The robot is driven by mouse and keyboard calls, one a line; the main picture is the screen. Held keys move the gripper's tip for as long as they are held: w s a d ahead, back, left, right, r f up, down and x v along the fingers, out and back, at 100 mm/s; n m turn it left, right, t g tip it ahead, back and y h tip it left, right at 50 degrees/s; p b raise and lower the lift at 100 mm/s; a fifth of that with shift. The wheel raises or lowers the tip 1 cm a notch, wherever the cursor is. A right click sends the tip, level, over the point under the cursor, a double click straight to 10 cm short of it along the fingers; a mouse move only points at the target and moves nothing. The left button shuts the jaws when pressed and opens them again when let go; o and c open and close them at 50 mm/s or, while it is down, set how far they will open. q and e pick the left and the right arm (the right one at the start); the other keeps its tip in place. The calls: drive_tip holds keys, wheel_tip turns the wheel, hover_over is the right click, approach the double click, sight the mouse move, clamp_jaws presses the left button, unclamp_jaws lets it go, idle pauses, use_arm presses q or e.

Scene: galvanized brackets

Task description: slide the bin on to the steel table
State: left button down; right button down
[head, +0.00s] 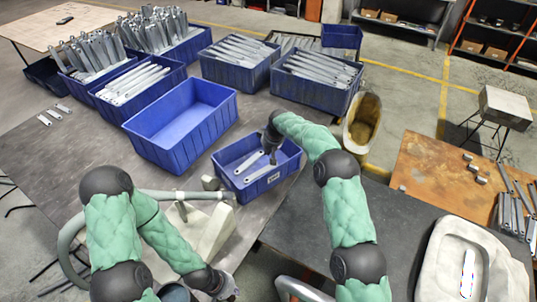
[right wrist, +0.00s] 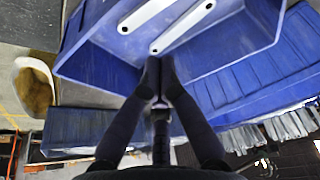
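The small blue bin (head: 232,158) holds a few grey flat brackets and has a white label on its front. It sits at the right edge of the grey-brown table (head: 60,160); I cannot tell whether it overhangs. My right gripper (head: 272,158) reaches down into it from the far side. In the right wrist view my fingertips (right wrist: 157,68) are close together over the bin's inside near the wall, and the bin (right wrist: 215,50) shows two brackets. I see nothing clearly between the fingertips. My left gripper (head: 226,292) is low, near the bottom edge, apart from the bin.
A large empty blue bin (head: 150,135) stands left of the small bin. Several bracket-filled blue bins stand behind. A dark-topped table (head: 400,225) lies to the right across a narrow gap, with a beige cast piece (head: 440,262). A rusty-topped table (head: 430,170) stands beyond it.

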sight(272, 171)
drive_tip(key=b+x, duration=0.2)
drive_tip(key=x, duration=0.8)
drive_tip(key=shift+s+d+r+p, duration=0.15)
drive_tip(key=shift+s+d, duration=0.2)
drive_tip(key=shift+s, duration=0.25)
drive_tip(key=shift+s+d+f+p, duration=0.1)
drive_tip(key=shift+s+d, duration=0.25)
drive_tip(key=shift+s, duration=0.3)
drive_tip(key=shift+s+d+r+p, duration=0.15)
drive_tip(key=shift+s+d, duration=0.2)
drive_tip(key=shift+s, duration=0.25)
drive_tip(key=shift+s+d+r+p, duration=0.1)
drive_tip(key=shift+s+d+p, duration=0.1)
drive_tip(key=shift+s+d, duration=0.25)
drive_tip(key=shift+s+d+p, duration=0.15)
drive_tip(key=shift+s+d, duration=0.05)
drive_tip(key=shift+s, duration=0.35)
drive_tip(key=shift+s+d+f, duration=0.2)
drive_tip(key=shift+s+d, duration=0.1)
drive_tip(key=shift+s, duration=0.35)
